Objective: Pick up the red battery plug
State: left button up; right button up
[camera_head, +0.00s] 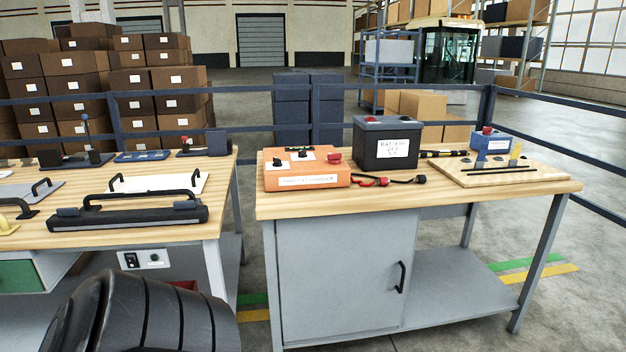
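A small red plug (383,182) lies on the right wooden workbench (480,196), on a short dark cable in front of the black battery (386,145). The cable runs right to a dark end piece (420,179). The battery is a black box with a white label. An orange box (305,172) stands left of the plug, with a red knob (333,158) at its right end. The plug is too small to make out its exact shape. Neither gripper shows in the head view.
A wooden board (446,178) with a blue box (490,140) lies at the right of the bench. The left bench (70,236) carries a black handled bar (135,216). A floor gap separates the benches. Blue rails (400,95) run behind.

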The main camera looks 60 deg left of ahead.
aim_at(381, 181)
jog(key=u, duration=1.6)
